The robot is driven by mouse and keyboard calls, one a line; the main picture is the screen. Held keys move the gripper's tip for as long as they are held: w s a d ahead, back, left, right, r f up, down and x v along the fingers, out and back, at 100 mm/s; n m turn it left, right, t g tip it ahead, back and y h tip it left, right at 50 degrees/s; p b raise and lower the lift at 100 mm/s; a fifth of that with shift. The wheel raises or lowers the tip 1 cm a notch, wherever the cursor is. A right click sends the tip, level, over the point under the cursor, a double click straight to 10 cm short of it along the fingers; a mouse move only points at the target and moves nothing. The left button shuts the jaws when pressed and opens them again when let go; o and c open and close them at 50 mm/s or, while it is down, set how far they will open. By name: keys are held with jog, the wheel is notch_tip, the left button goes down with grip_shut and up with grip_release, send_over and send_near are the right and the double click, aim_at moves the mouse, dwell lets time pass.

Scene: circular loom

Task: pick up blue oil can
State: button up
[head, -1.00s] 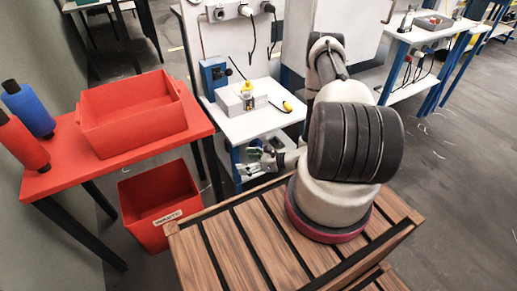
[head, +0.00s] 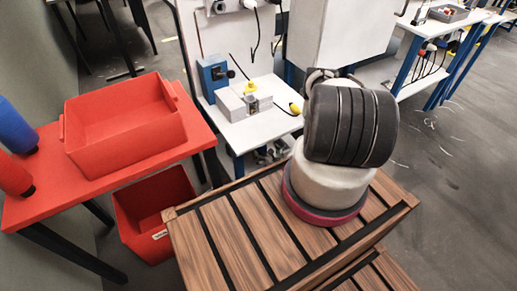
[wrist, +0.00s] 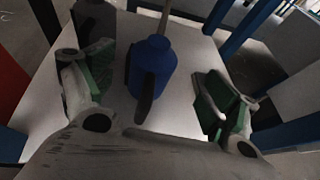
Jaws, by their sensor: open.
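In the wrist view the blue oil can (wrist: 153,68) stands on a white surface between the two green-padded fingers of my gripper (wrist: 155,80). The fingers are spread wide, with a gap on each side of the can. A thin dark spout or handle runs along the can's near side. In the head view my arm hides most of the gripper, and I cannot make out the blue can there.
A white table (head: 262,128) carries a grey block (head: 246,102) and a blue device (head: 214,76). A red tray (head: 122,125) sits on a red bench, with a red bin (head: 150,215) below. A dark grey object (wrist: 95,22) stands beside the can.

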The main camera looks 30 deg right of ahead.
aim_at(262, 148)
jog(key=x, duration=0.7)
jog(key=shift+w+a, duration=0.2)
jog(key=shift+a, duration=0.15)
jog(key=c, duration=1.3)
jog(key=shift+c, duration=0.2)
jog(key=shift+r, duration=0.3)
